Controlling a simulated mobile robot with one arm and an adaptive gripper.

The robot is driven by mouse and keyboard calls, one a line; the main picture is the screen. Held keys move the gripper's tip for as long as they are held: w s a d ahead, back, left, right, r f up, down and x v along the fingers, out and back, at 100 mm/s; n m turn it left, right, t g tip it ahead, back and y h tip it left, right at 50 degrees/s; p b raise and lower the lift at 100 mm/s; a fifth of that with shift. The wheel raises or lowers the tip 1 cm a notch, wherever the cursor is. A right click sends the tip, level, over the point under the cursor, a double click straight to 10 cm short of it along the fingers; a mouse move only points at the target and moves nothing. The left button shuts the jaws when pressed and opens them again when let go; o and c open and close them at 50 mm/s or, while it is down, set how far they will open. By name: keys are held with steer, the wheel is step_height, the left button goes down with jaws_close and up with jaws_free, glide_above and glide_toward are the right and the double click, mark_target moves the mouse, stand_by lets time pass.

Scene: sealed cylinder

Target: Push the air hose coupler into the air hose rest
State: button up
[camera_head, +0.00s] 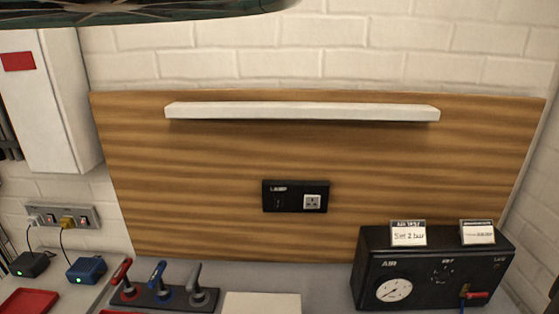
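A black box marked AIR (430,270) stands at the right on the worktop, with a round white gauge (394,290) on its front. A small red-and-brass fitting (474,295) is at the lower right of its front; I cannot tell whether it is the air hose coupler or a valve. I cannot make out the air hose rest. The bottom edge of the picture cuts off the lower part of the box front. My gripper is not in view.
Two cards (408,234) stand on the box, the left reading "Set 2 bar". Red, blue and grey levers (160,283) stand left of a pale block (262,303). A white shelf (300,112) and black socket panel (295,196) are on the wood backboard.

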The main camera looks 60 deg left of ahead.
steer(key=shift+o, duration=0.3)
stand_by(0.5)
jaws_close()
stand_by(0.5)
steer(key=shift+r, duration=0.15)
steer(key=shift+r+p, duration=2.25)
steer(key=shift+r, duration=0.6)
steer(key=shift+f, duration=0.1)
